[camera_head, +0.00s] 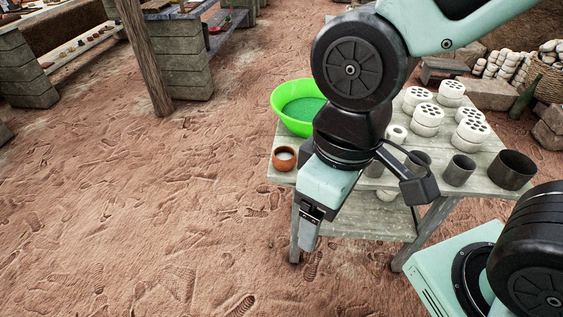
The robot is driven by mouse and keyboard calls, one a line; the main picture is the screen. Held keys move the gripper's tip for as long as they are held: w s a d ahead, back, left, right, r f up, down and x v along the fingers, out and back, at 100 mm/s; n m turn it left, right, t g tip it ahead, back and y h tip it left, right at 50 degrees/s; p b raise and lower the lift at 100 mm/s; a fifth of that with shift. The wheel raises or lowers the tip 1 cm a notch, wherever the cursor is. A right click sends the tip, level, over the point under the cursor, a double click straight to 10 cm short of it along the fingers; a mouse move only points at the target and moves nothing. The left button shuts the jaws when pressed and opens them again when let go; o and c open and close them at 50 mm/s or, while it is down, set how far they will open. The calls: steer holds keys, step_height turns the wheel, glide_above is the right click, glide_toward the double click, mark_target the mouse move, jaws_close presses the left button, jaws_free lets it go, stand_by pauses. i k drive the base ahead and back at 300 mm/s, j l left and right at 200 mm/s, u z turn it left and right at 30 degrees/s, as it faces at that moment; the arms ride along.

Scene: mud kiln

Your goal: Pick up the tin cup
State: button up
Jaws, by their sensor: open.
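Several dark grey cylindrical cups stand on the wooden table (478,178). One grey cup (459,170) stands near the front edge, with another grey cup (418,161) behind and left of it. A wider dark pot (512,170) stands at the right end. A further grey cup (375,169) is partly hidden by my arm. I cannot tell for certain which one is the tin cup. My gripper (309,230) is open, points downward, and appears in front of the table's left front corner, left of the grey cups and apart from them. Nothing shows between its fingers.
A green bowl (294,98) and a small brown cup (284,158) stand at the table's left end. White perforated pieces (425,117) stand in stacks at the back. A wooden post (146,60) rises at upper left. The sandy ground at left is open.

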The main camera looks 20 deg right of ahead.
mark_target(375, 168)
steer(key=k+l+z, duration=0.1)
steer(key=l+z, duration=0.65)
steer(key=l, duration=0.15)
